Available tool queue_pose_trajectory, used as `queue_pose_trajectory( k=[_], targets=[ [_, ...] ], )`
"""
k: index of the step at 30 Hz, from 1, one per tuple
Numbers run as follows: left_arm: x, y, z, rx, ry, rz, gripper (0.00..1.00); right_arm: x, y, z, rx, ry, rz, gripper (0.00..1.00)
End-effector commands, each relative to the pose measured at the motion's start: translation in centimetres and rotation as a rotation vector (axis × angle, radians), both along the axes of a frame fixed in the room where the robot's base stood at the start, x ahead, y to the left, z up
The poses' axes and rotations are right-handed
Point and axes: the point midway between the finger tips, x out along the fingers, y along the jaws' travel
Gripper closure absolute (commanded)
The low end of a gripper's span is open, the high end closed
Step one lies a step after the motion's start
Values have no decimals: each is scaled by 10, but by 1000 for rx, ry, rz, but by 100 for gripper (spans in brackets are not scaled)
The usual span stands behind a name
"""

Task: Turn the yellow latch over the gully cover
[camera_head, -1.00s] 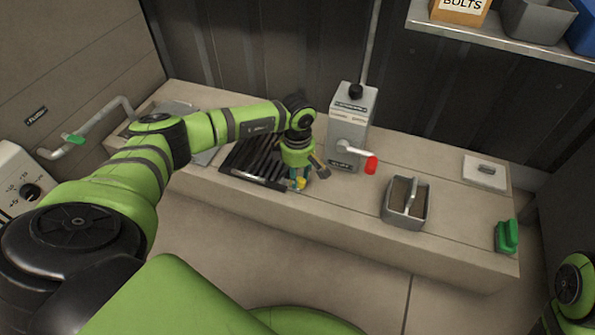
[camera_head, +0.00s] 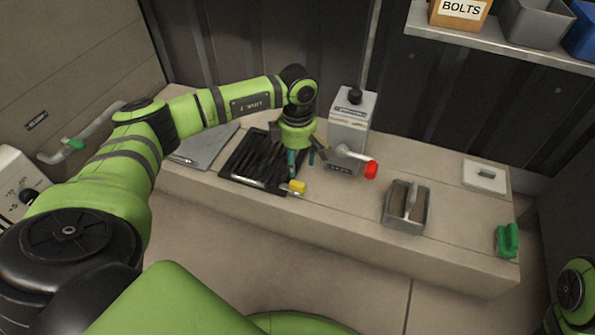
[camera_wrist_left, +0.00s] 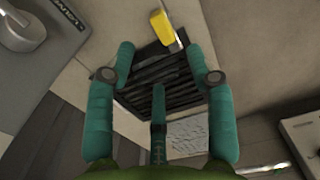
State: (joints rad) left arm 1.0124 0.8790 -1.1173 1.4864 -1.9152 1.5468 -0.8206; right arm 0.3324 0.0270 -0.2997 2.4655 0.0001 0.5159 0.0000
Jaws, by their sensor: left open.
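The gully cover (camera_head: 250,165) is a dark slatted grate set in the bench top. The yellow latch (camera_head: 298,187) sits at its front right corner, beside a thin metal strip on the grate's front edge. My left gripper (camera_head: 302,163) is open and empty, pointing down above the grate's right side, just behind the latch and apart from it. In the left wrist view the yellow latch (camera_wrist_left: 163,28) shows at the top, beyond the spread teal fingers, with the grate (camera_wrist_left: 170,80) between and below them. My right gripper is out of view.
A grey pump box (camera_head: 350,125) with a red-tipped crank (camera_head: 370,169) stands close to the right of my left gripper. Further right are a grey caddy (camera_head: 405,210), a white plate (camera_head: 485,176) and a green object (camera_head: 507,240). A grey plate (camera_head: 200,147) lies left of the grate.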

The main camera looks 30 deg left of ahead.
Motion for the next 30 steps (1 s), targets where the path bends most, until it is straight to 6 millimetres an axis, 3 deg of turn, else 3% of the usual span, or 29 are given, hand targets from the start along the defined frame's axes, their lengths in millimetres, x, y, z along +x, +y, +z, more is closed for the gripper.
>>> queue_pose_trajectory(
  k=[3,9,26,30],
  targets=[
    [0,0,22,-1,-2,1,46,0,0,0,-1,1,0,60],
    [0,0,38,0,0,0,46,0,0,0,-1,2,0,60],
    [-1,-1,39,-1,2,0,46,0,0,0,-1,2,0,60],
    [-9,-26,35,-67,21,-17,46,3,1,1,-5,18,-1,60]
  ],
)
